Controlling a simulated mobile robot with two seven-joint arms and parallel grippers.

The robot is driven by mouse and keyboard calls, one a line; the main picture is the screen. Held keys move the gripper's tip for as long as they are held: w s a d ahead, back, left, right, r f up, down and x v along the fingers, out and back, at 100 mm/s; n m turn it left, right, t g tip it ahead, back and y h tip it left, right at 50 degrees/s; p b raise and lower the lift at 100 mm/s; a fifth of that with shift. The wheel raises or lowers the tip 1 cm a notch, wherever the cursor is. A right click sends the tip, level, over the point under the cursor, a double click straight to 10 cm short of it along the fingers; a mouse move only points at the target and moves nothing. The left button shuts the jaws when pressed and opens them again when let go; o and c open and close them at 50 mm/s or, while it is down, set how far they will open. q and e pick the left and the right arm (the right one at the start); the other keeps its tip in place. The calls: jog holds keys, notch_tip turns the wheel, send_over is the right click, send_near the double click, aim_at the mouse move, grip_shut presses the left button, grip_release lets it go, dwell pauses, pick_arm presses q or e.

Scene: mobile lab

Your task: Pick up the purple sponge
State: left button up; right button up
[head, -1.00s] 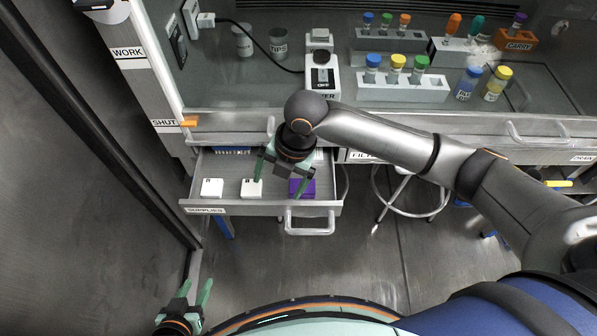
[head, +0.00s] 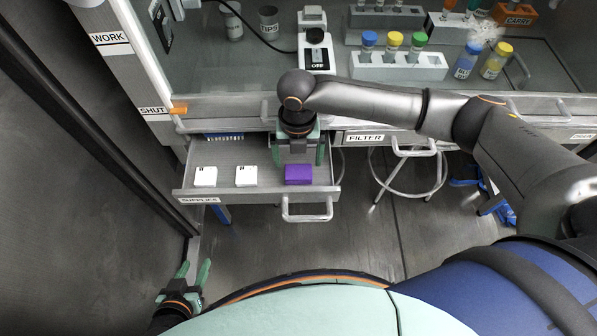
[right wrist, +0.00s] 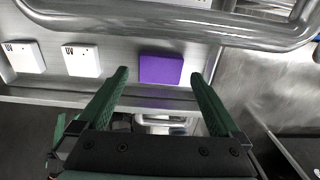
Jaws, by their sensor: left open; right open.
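The purple sponge (head: 298,174) lies flat in the open supplies drawer (head: 222,189), at the drawer's right end near its front wall. It also shows in the right wrist view (right wrist: 161,69), beyond and between the fingertips. My right gripper (head: 298,160) is open and empty, above the drawer just behind the sponge, with its fingers pointing down. In the right wrist view its green fingers (right wrist: 157,80) stand wide apart, wider than the sponge. My left gripper (head: 196,272) is open and empty, low at the left, away from the drawer.
Two white boxes (head: 205,176) (head: 246,175) sit left of the sponge in the drawer. The drawer handle (head: 307,209) sticks out in front. A stool (head: 405,175) stands to the right.

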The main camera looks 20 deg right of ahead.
aim_at(298, 167)
jog(key=f, duration=0.4)
jog(key=shift+w+d+f, duration=0.1)
jog(key=shift+w, duration=0.1)
jog(key=shift+c, duration=0.4)
jog(key=c, duration=1.1)
jog(key=shift+r, duration=0.45)
notch_tip(298, 167, up, 2)
jog(key=shift+r, duration=0.2)
jog(key=s+a+r, duration=0.1)
jog(key=s+r, duration=0.2)
jog(key=s, duration=0.1)
jog(key=s+a+r, duration=0.1)
jog(key=s+r, duration=0.2)
jog(key=s, duration=0.2)
jog(key=s+a+r+p, duration=0.1)
jog(key=s+r, duration=0.2)
jog(key=s, duration=0.1)
jog(key=shift+s+a+r, duration=0.25)
jog(key=shift+s+r, duration=0.05)
jog(key=shift+r, duration=0.1)
